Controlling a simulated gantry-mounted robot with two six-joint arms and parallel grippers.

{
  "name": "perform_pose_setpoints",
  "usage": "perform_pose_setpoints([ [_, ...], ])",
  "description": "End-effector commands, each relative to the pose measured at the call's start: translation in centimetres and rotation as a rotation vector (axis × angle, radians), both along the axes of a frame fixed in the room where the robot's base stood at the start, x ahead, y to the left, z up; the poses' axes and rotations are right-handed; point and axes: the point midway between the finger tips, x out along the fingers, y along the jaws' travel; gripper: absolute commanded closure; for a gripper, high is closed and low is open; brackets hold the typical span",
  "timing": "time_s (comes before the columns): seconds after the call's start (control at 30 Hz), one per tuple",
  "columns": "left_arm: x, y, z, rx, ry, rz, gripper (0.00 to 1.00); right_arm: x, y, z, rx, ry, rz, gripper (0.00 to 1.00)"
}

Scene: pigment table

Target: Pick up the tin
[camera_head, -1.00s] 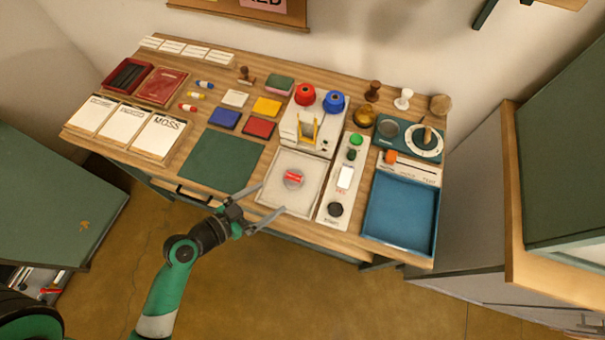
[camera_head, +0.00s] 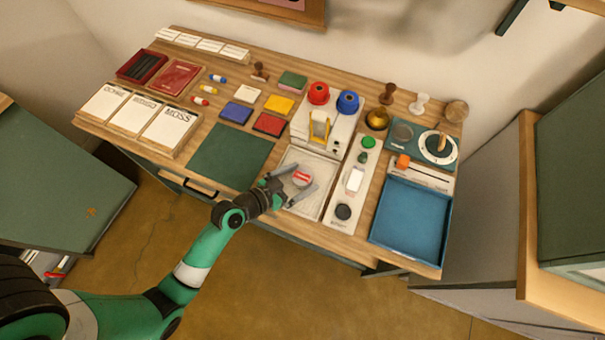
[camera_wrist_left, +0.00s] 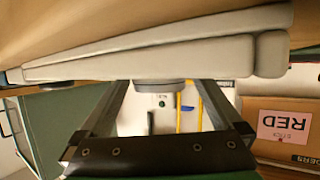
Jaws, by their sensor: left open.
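The tin (camera_head: 302,179) is small and round with a red and white lid. It sits on the pale square tray (camera_head: 318,207) at the front middle of the table. My left gripper (camera_head: 306,176) is open, low over the tray, with one finger on each side of the tin. In the left wrist view, upside down, the tin's grey side (camera_wrist_left: 158,83) shows between the fingertips. I cannot tell whether either finger touches it. My right gripper is not in view.
A white device with red and blue knobs (camera_head: 329,125) stands behind the tray. A pale button panel (camera_head: 345,206) and a blue tray (camera_head: 409,225) lie to the right. A dark green mat (camera_head: 230,157) lies to the left.

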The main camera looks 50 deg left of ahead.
Motion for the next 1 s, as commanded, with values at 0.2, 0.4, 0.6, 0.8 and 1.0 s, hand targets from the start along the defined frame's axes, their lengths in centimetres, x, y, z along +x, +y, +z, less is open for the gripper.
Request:
perform_pose_setpoints([
  [0.2,0.77,-0.04,-0.3,0.0,0.0,0.0,0.0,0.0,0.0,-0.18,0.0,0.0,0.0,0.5],
  [0.4,0.75,-0.04,-0.29,0.0,0.0,0.0,0.22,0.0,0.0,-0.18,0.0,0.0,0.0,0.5],
  [0.6,0.74,-0.04,-0.28,0.0,0.0,0.0,0.58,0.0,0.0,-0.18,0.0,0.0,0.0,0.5],
  [0.8,0.74,-0.04,-0.26,0.0,-0.001,0.0,0.94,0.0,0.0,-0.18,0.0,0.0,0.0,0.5],
  [1.0,0.74,-0.03,-0.14,0.0,-0.001,0.0,0.95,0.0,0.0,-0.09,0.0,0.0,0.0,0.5],
])
